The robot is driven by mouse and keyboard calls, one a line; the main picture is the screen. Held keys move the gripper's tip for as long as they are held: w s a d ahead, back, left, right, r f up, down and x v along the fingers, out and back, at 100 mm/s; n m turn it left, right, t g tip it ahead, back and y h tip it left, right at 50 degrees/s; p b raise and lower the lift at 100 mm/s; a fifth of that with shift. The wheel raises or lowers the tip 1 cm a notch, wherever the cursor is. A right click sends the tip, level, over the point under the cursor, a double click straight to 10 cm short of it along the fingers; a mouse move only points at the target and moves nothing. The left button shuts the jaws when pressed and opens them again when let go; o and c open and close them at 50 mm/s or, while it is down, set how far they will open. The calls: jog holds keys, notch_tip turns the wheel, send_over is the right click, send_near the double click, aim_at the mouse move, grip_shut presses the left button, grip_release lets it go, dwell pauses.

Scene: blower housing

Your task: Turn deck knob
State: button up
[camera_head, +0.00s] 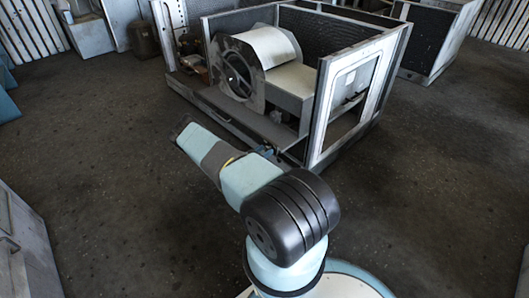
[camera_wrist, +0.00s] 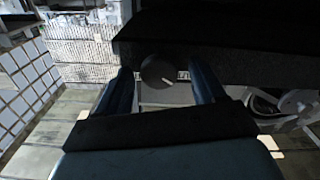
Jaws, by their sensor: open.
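The deck knob (camera_wrist: 157,70) is a dark round knob with a short white mark on its face, in the upper middle of the wrist view. It sits at the front edge of a dark panel (camera_wrist: 225,42). My gripper (camera_wrist: 163,71) is open, its two blue fingers reaching to either side of the knob. A gap shows between each finger and the knob; I cannot tell whether the tips reach its depth. In the head view the knob cannot be made out, and my arm hides most of my gripper.
The blower housing (camera_head: 320,110), an open frame with a round drum blower (camera_head: 238,75), stands at upper centre in the head view. Grey cabinets (camera_head: 440,40) stand behind it at right. A cabinet (camera_head: 20,245) is at lower left. The floor (camera_head: 430,190) around is clear.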

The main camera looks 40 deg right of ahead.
jog(key=shift+d, duration=0.1)
jog(key=shift+c, duration=0.4)
jog(key=c, duration=1)
jog(key=shift+w, duration=0.1)
jog(key=m, duration=1.1)
jog(key=shift+m, duration=0.4)
jog(key=shift+s, duration=0.2)
jog(key=o, duration=1.1)
